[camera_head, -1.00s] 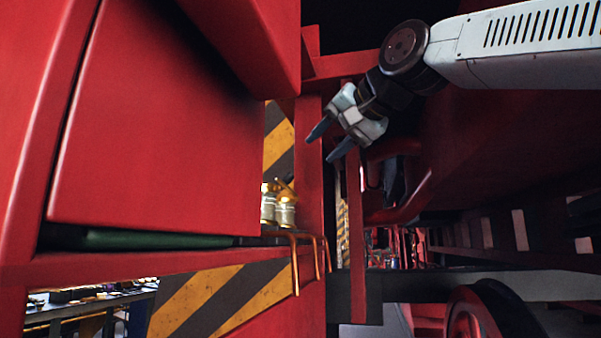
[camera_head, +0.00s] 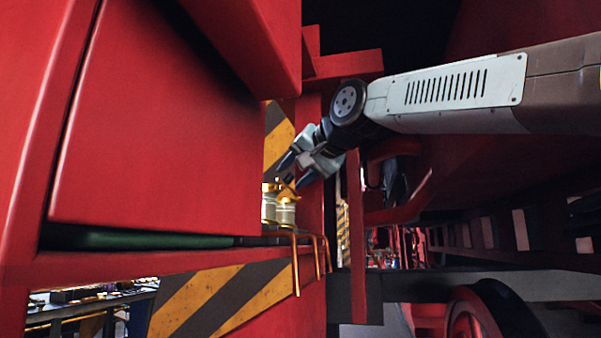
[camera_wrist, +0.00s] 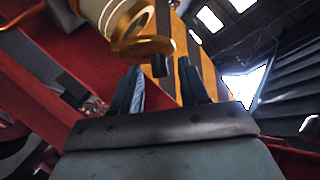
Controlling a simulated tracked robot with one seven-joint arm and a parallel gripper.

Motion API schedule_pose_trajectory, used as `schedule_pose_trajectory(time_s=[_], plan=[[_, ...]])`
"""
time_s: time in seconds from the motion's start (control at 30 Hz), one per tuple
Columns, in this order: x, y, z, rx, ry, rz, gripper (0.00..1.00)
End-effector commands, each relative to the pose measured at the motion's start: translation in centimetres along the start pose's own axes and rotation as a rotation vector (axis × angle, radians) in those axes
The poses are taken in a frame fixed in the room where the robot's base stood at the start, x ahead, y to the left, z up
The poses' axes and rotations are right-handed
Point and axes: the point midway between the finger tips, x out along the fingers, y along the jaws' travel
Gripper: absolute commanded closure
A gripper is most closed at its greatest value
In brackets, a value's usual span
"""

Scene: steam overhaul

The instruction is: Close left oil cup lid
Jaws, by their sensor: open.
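Two brass-and-cream oil cups stand side by side on a red ledge, the left one (camera_head: 268,204) partly behind the right one (camera_head: 286,211). A raised golden lid (camera_head: 286,187) shows above them; I cannot tell from the head view which cup it belongs to. My gripper (camera_head: 297,172) is open and empty, just above and right of the cups, fingers pointing down-left. In the wrist view an oil cup (camera_wrist: 100,10) fills the top, with a golden lid (camera_wrist: 145,46) tilted open. A dark knob shows near the gap between my fingertips (camera_wrist: 160,85); contact cannot be told.
A red panel (camera_head: 150,130) closes off the left side. Copper pipes (camera_head: 296,265) hang from the ledge below the cups. A red upright post (camera_head: 356,235) and curved red pipe (camera_head: 400,210) stand right of the gripper. A striped yellow-black panel (camera_head: 278,140) lies behind.

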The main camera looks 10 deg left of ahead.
Motion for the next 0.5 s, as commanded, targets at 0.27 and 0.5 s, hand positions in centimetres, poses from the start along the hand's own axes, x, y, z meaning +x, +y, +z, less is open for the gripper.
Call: schedule_pose_trajectory(time_s=[0.27,0.5], plan=[[-0.02,0.04,0.00,0.000,0.000,0.001,0.72],[-0.02,0.07,-0.01,0.000,0.000,0.001,0.95]])
